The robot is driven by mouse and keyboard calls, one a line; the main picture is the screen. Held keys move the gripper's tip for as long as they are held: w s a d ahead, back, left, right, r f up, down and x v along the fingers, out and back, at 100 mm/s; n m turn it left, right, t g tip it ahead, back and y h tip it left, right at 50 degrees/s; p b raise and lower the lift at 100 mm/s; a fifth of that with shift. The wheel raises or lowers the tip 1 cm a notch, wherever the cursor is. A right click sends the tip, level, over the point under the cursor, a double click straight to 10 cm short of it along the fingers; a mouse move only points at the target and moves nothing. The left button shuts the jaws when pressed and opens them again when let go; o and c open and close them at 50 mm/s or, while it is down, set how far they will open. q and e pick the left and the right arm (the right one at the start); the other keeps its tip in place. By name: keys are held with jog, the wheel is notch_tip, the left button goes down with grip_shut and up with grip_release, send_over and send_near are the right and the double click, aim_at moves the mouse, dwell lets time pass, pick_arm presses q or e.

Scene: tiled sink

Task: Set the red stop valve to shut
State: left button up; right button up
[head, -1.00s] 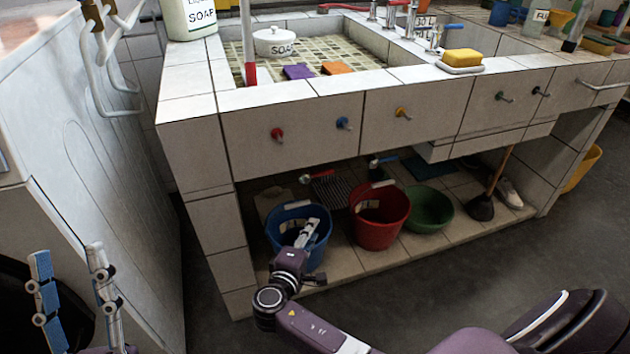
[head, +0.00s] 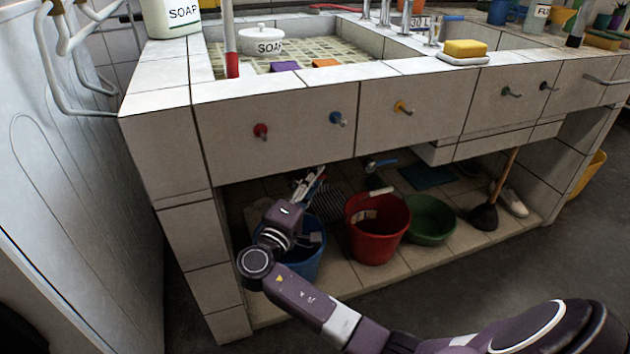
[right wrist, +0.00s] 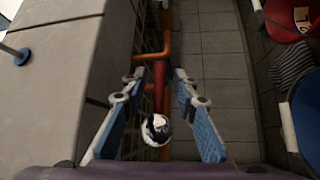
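In the right wrist view the red stop valve's red lever (right wrist: 159,88) runs between my fingers, with a round chrome part (right wrist: 156,130) at its near end. My right gripper (right wrist: 162,76) is open, one blue-padded finger on each side of the lever, with gaps showing on both sides. In the head view my right gripper (head: 308,182) reaches under the sink above the blue bucket and hides most of the valve. My left gripper is out of view.
Orange pipes (right wrist: 152,55) run close beyond the fingertips. Below are a blue bucket (head: 306,262), a red bucket (head: 376,240) and a green basin (head: 432,222). A blue-handled valve (head: 381,163) is to the right. The tiled sink front (head: 290,150) overhangs above.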

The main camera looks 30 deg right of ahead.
jog(key=shift+w+d, duration=0.15)
jog(key=shift+d, duration=0.1)
grip_shut()
dwell(0.4)
